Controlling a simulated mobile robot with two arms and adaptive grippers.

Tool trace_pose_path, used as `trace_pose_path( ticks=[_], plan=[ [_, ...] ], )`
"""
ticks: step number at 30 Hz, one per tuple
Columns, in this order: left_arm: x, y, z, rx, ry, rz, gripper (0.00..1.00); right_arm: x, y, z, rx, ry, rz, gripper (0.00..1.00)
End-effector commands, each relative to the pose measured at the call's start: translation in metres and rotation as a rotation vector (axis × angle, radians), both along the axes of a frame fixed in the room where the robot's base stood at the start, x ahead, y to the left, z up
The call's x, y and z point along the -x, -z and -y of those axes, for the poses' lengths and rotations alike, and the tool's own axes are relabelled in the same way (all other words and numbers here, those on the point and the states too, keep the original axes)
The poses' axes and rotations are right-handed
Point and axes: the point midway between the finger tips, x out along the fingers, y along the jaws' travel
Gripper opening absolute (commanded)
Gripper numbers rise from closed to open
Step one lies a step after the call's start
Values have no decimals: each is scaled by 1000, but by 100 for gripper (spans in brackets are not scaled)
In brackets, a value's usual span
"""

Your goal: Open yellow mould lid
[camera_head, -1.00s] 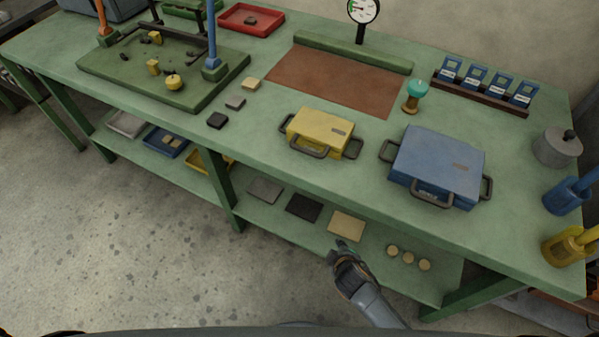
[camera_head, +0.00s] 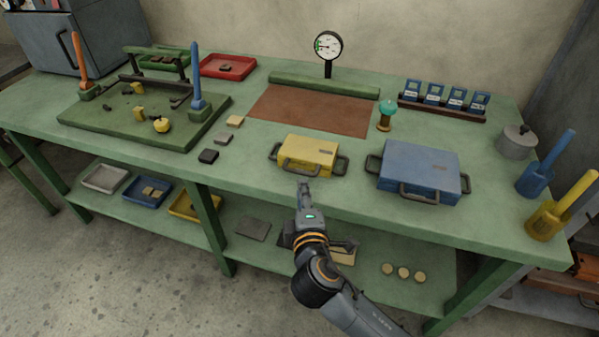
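The yellow mould (camera_head: 309,150) sits on the green bench near its front edge. Its lid is closed, with grey handles at the left, the right and the front (camera_head: 297,168). My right gripper (camera_head: 304,188) is just below and in front of the front handle, apart from it as far as I can see. Its fingers look close together, but their gap is too small to judge. Nothing shows in its grasp. My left gripper is not in view.
A closed blue mould (camera_head: 420,168) stands to the right. A teal-topped stamp (camera_head: 386,115) and a brown mat (camera_head: 312,109) lie behind. Small dark and tan squares (camera_head: 208,156) are to the left. The lower shelf (camera_head: 385,250) holds sheets and discs.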

Motion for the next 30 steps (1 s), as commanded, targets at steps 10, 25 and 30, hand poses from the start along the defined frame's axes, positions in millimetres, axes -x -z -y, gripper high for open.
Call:
trace_pose_path(
  ticks=[10,25,30],
  plan=[
    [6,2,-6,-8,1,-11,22,-65,12,-5,0,1,0,21],
    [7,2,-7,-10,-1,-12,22,-81,16,-7,-2,0,-2,21],
    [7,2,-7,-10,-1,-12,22,-81,16,-7,-2,0,-2,0]
  ],
)
